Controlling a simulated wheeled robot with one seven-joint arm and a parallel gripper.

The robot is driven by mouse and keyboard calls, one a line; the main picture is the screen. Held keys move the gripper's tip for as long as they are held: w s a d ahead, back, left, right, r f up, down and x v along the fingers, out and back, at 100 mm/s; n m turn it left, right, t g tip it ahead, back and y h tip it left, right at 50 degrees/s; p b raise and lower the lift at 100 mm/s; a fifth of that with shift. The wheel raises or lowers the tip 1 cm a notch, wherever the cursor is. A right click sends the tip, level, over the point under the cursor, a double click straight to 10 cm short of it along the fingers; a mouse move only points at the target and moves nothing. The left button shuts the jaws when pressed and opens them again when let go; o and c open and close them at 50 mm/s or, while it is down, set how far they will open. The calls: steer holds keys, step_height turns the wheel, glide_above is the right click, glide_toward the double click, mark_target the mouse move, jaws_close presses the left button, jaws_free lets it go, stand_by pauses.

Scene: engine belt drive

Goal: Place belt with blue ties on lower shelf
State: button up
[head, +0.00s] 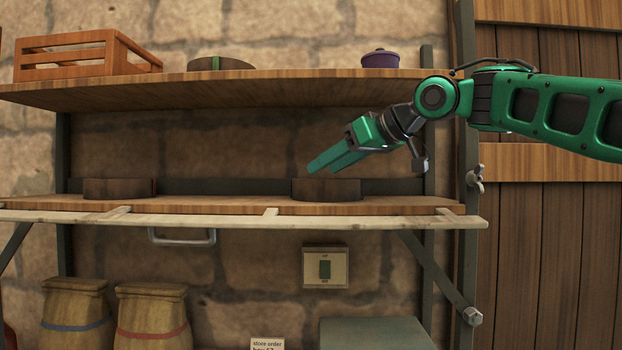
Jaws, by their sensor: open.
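A dark coiled belt (326,190) lies on the right part of the lower shelf (230,205). I can make out no tie colour on it. A second dark belt (118,188) lies at the left of the same shelf, with a bit of red at its right end. A third belt (205,65), with a green tie, lies on the upper shelf (250,88). No blue tie can be made out on any belt. My gripper (326,170) is open and points down-left, with its fingertips just above the right belt; I cannot tell whether they touch it.
A wooden crate (88,55) and a purple pot (380,59) stand on the upper shelf. A pale slatted lip (240,217) runs along the lower shelf's front. The lower shelf is clear between the two belts. Tied sacks (150,315) stand below.

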steer(key=v, duration=0.6)
stand_by(0.3)
steer(key=shift+s, duration=0.1)
